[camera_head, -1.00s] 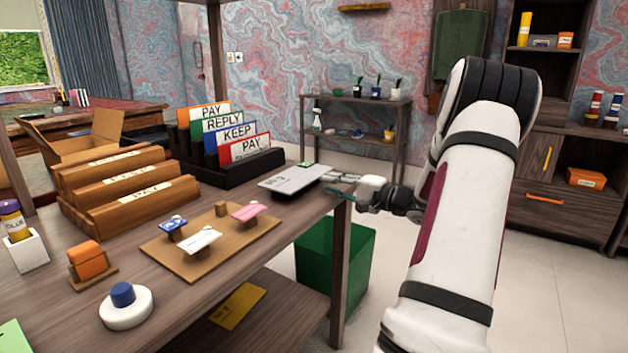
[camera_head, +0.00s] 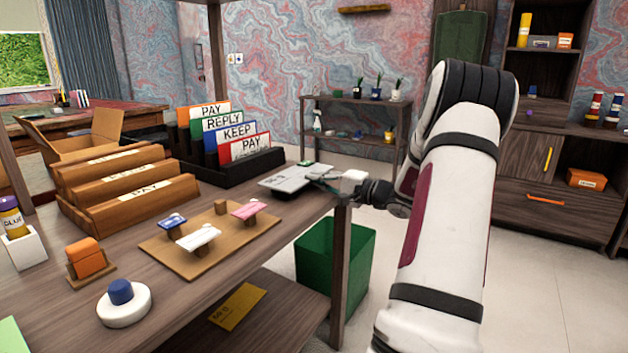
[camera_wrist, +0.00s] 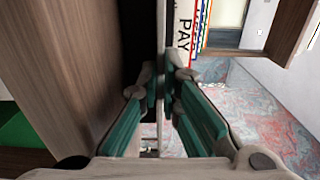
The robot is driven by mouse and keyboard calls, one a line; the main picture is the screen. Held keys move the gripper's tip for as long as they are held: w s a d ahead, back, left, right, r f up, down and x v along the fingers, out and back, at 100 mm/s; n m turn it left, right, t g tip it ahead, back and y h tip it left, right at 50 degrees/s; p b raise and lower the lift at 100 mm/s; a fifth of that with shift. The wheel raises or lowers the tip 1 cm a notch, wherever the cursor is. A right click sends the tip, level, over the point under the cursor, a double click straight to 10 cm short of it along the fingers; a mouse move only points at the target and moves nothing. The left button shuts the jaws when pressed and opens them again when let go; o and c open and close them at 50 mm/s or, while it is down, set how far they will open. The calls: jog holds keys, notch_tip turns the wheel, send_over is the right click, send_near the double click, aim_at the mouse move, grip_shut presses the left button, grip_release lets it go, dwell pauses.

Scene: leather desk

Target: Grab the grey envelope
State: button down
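The grey envelope (camera_head: 280,181) lies flat at the right edge of the wooden desk, in front of the black file rack. My gripper (camera_head: 328,178) reaches in from the right at the envelope's right end. In the wrist view, my gripper's green-padded fingers (camera_wrist: 161,88) are close together, with a thin pale strip (camera_wrist: 161,35) between them. The strip looks like the envelope seen edge-on, so the fingers appear shut on it. The exact contact is partly hidden by the fingers.
A black rack (camera_head: 252,165) with labelled PAY, REPLY and KEEP dividers stands behind the envelope. A wooden board (camera_head: 178,262) with stamps lies nearer. A green bin (camera_head: 335,262) stands below the desk edge. Brown sorters (camera_head: 130,205) stand to the left.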

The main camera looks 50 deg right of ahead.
jog(key=shift+r+p, duration=0.6)
jog(key=shift+r, duration=0.75)
jog(key=shift+f, duration=0.1)
